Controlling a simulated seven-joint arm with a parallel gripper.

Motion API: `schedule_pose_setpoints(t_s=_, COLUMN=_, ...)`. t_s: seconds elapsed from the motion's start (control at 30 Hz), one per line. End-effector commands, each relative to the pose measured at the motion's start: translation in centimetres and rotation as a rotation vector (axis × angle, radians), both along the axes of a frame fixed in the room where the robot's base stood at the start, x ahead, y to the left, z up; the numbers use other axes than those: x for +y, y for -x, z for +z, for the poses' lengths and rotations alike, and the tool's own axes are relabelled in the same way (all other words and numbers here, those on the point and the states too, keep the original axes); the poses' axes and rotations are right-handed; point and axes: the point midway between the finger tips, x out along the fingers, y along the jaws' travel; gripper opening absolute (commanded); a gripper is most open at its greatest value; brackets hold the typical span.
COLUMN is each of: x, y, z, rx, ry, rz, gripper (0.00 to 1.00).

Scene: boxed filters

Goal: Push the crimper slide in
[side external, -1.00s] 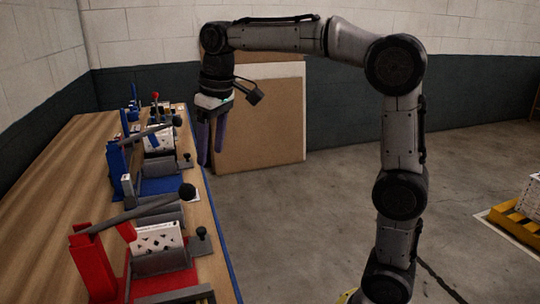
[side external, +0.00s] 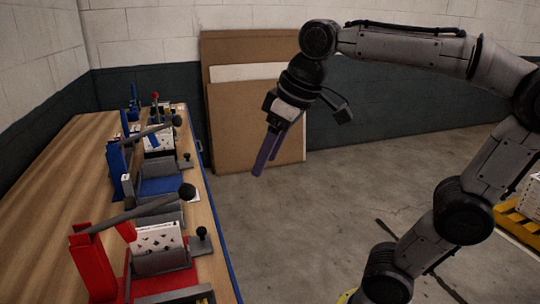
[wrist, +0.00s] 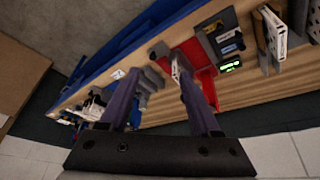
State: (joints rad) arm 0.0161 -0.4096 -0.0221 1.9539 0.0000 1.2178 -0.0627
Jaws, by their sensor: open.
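Several crimpers stand along the wooden bench in the side view. The nearest is a red crimper (side external: 90,262) with a long grey lever (side external: 140,210) ending in a black ball. A white perforated block (side external: 157,238) sits in its grey holder, beside a grey slide with a black knob (side external: 201,238). Behind it is a blue crimper (side external: 116,165) with its own lever and a black-knobbed slide (side external: 187,162). My gripper (side external: 264,168) is open and empty, tilted down, right of the bench over the floor. The wrist view shows the red crimper (wrist: 192,55) beyond the fingers.
The wooden bench (side external: 50,190) runs along the left, with a blue edge. Brown and white boards (side external: 230,130) lean on the wall behind my gripper. A yellow pallet (side external: 518,228) stands far right.

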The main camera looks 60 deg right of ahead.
Motion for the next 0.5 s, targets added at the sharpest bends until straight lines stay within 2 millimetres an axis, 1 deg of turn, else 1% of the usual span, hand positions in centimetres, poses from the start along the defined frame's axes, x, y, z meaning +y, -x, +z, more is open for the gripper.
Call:
schedule_pose_setpoints(t_s=0.1, x=0.03, y=0.37, z=-0.13, rx=-0.004, ry=0.000, rz=0.000, gripper=0.64)
schedule_pose_setpoints(t_s=0.43, x=0.04, y=0.49, z=-0.18, rx=0.001, ry=0.000, rz=-0.001, gripper=0.64)
schedule_pose_setpoints(t_s=0.5, x=0.03, y=0.32, z=0.59, rx=-0.010, ry=-0.001, rz=-0.002, gripper=0.64)
